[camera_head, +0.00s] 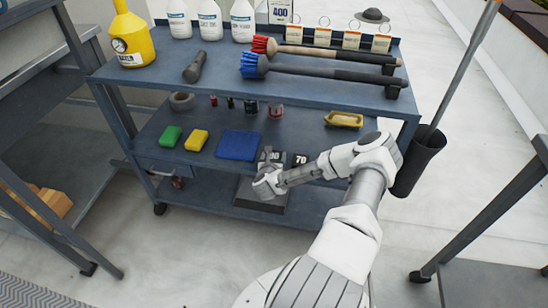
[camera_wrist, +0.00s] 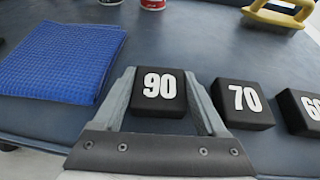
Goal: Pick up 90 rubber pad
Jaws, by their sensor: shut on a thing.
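The 90 rubber pad (camera_wrist: 160,94) is a small black block with a white "90" on its face, in the middle of the wrist view. My gripper (camera_wrist: 160,88) has one finger on each side of it and is shut on it. The pad is at the front of the cart's middle shelf; I cannot tell whether it still touches the shelf. In the head view my gripper (camera_head: 269,164) reaches in at that shelf, and the pad is mostly hidden there.
A similar black 70 pad (camera_wrist: 242,104) sits close to the right, with another black pad (camera_wrist: 302,110) beyond it. A blue cloth (camera_wrist: 62,62) lies to the left. A yellow-handled brush (camera_wrist: 278,14) is at the back right. The upper shelf (camera_head: 225,88) overhangs.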

